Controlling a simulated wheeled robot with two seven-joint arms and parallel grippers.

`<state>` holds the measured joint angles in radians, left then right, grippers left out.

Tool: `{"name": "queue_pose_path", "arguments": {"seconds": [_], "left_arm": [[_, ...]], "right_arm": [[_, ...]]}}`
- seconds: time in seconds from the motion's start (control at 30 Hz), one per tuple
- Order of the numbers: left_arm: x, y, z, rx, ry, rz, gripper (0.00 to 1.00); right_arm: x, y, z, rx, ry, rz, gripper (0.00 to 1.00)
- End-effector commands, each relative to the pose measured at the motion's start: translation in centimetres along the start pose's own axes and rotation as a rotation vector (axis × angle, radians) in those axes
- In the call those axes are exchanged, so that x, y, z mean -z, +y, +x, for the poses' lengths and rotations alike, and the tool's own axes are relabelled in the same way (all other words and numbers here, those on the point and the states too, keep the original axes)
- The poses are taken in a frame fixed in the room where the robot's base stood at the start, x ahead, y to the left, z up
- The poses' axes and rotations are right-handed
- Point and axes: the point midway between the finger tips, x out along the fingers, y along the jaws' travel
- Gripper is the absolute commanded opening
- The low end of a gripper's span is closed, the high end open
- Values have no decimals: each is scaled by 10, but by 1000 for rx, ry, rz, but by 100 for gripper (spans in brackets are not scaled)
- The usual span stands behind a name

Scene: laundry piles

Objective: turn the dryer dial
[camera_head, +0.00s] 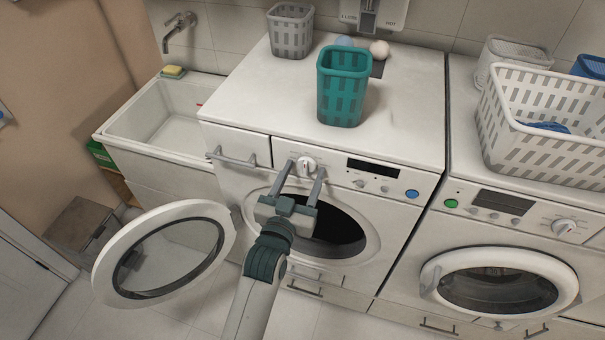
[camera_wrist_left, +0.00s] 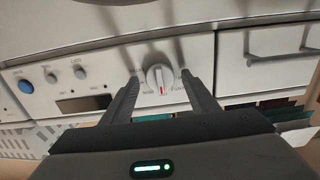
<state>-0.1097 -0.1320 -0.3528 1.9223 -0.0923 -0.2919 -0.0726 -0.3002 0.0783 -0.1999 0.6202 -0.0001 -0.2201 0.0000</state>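The left machine has a round white dial (camera_head: 307,165) with a red mark on its front panel. In the left wrist view this dial (camera_wrist_left: 160,78) shows upside down, its red mark pointing down in the picture. My left gripper (camera_head: 305,173) is open in front of this panel. Its fingers stand on either side of the dial, with a visible gap on both sides in the left wrist view; I cannot tell whether the tips reach past its face. The right machine has a similar dial (camera_head: 563,227), with no gripper near it. My right gripper is not in view.
The left machine's round door (camera_head: 165,252) hangs open to the left. The right machine's door (camera_head: 499,283) is shut. A teal basket (camera_head: 343,86) stands on the left machine, and a white laundry basket (camera_head: 545,120) on the right one. A sink (camera_head: 160,114) is at the left.

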Motion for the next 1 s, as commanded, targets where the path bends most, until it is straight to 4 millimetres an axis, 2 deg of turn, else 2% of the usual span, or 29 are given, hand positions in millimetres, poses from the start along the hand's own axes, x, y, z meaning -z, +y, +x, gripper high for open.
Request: {"name": "queue_pose_path", "arguments": {"seconds": [0.27,0.47,1.0], "left_arm": [[0,0,-5,0,2,1,54],[-3,0,-24,0,0,0,54],[-4,0,-129,-1,-1,-1,54]], "right_arm": [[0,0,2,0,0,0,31],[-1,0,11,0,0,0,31],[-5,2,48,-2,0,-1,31]]}}
